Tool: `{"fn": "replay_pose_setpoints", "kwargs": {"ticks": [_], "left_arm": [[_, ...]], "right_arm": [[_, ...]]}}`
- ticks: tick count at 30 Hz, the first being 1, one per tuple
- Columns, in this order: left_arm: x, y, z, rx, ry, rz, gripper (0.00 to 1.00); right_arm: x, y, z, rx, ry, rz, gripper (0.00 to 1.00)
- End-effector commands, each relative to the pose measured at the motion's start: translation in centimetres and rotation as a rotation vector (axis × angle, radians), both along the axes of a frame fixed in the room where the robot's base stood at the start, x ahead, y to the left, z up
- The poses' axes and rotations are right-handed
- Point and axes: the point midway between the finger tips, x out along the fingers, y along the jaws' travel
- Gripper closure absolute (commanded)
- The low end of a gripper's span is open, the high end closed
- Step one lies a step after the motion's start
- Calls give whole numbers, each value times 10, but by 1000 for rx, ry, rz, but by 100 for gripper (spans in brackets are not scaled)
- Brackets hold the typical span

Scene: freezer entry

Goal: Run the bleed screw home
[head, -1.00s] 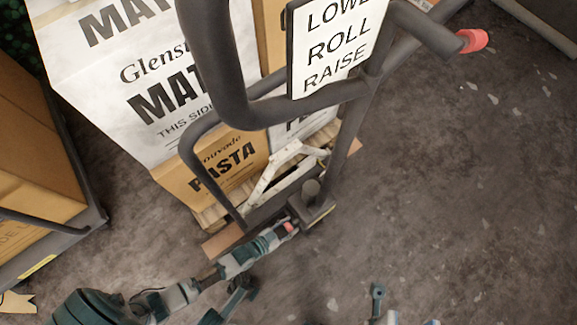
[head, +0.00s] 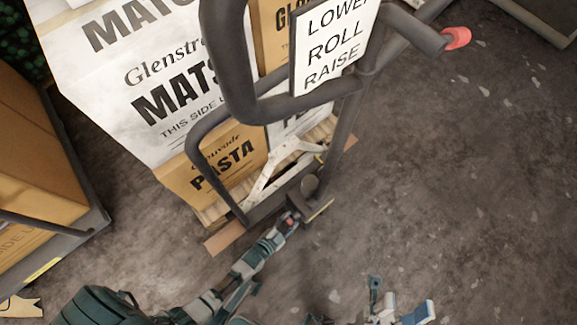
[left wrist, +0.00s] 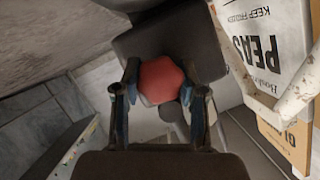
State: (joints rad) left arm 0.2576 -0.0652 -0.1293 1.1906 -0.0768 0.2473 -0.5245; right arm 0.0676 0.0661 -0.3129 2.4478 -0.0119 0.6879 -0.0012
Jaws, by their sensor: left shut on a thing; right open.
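The bleed screw has a red faceted head (left wrist: 160,80), seen large in the left wrist view. It sits low on the dark base of the lift truck (head: 318,208); in the head view only a small red patch shows. My left gripper (head: 286,220) reaches it from the front. In the left wrist view its two fingers (left wrist: 164,92) stand on either side of the red head, shut on it. The screw's shank and thread are hidden. My right gripper (head: 402,302) is open and empty at the bottom edge of the head view, well away from the truck.
The truck's dark tube handle (head: 232,60) with a red end (head: 457,38) and a "LOWER ROLL RAISE" sign (head: 335,45) rises above. Stacked boxes, including a pasta carton (head: 222,165), stand behind it. A loaded cart (head: 50,245) is at left. The floor at right is clear.

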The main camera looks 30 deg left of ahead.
Motion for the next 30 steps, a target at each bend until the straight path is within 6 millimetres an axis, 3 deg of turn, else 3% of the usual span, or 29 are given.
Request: {"fn": "replay_pose_setpoints", "kwargs": {"ticks": [9,25,26,28,30], "left_arm": [[-1,-2,-1,123,-44,-1,93],[-2,-3,-1,149,-52,-3,93],[-2,-3,-1,149,-52,-3,54],[-2,-3,-1,149,-52,-3,36],[-2,-2,-1,149,-53,-3,32]], "right_arm": [[1,0,2,0,-15,-2,48],[0,0,7,6,-30,-2,48],[0,0,6,6,-30,-2,48],[0,0,6,5,-29,-2,48],[0,0,6,6,-27,-3,48]]}}
